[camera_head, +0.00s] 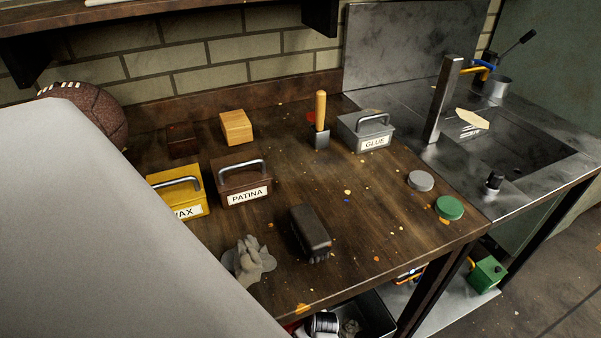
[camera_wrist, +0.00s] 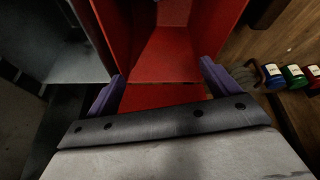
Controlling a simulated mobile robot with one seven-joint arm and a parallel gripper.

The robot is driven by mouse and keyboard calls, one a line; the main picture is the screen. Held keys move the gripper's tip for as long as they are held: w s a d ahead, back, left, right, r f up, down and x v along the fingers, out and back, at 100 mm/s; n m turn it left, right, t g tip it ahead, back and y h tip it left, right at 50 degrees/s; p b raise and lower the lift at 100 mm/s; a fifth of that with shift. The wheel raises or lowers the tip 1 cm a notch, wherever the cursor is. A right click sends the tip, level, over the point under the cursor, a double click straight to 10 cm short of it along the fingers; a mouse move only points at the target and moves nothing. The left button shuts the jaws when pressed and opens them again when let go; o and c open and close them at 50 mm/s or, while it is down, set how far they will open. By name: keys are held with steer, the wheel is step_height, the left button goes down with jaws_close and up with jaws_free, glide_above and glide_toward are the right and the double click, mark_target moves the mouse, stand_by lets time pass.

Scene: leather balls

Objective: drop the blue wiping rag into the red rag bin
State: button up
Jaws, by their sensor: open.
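The red rag bin (camera_wrist: 218,28) shows in the wrist view, ahead of my gripper, with its red inner walls and floor in sight. My gripper (camera_wrist: 161,72) is open, its two purple fingers wide apart with only red bin surface visible between them. I cannot tell whether the fingertips are inside the bin or just above its edge. The blue wiping rag is not recognisable in either view. My gripper and the red bin do not show in the head view.
A grey bin (camera_wrist: 75,55) stands left of the red one. Small cans, including a green can (camera_wrist: 293,75), sit at right. In the head view, the workbench (camera_head: 375,205) holds labelled boxes, a black brush-like block (camera_head: 310,230) and a grey crumpled rag (camera_head: 248,261).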

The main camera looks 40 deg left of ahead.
steer(key=v, duration=1.2)
steer(key=shift+p, duration=0.35)
